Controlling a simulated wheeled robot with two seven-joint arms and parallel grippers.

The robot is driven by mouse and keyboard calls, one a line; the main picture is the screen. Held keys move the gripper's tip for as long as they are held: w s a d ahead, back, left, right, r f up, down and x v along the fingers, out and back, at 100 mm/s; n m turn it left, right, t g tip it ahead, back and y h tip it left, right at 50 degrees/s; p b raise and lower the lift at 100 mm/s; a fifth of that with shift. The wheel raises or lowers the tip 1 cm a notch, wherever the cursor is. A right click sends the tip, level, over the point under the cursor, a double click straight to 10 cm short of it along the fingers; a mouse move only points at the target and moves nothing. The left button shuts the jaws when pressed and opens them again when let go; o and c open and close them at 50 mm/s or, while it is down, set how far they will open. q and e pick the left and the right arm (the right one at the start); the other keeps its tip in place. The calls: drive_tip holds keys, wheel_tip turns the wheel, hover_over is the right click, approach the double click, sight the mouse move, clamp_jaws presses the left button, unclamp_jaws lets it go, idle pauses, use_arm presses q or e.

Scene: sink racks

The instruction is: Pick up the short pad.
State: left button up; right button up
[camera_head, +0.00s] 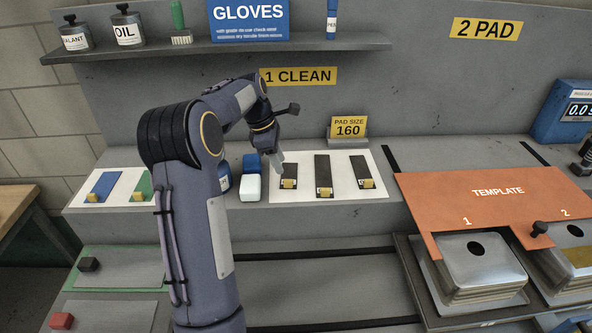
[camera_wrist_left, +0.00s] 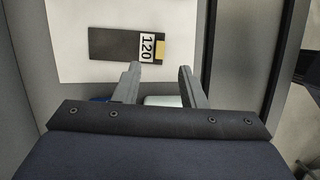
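Three dark pads with yellow tabs lie on a white sheet (camera_head: 305,192) on the bench. The left pad (camera_head: 289,171) looks shortest, the middle pad (camera_head: 323,172) longest, and the right pad (camera_head: 361,168) lies between them in length. In the left wrist view a dark pad (camera_wrist_left: 115,44) bears the label 120 and a yellow tab; it appears to be the left one. My left gripper (camera_head: 281,163) is beside the left pad in the head view. In the wrist view, the left gripper (camera_wrist_left: 158,74) has its fingers apart with nothing between the tips. My right gripper is out of view.
A "PAD SIZE 160" sign (camera_head: 348,127) stands behind the pads. An orange template (camera_head: 490,205) lies to the right. A shelf (camera_head: 330,42) overhangs behind my arm.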

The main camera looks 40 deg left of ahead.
sight(287, 180)
use_arm(q)
drive_tip(key=p+x, duration=0.1)
drive_tip(key=x, duration=0.6)
drive_tip(key=shift+f+p, duration=0.15)
drive_tip(key=shift+p, duration=0.15)
drive_tip(key=shift+c, duration=0.5)
clamp_jaws()
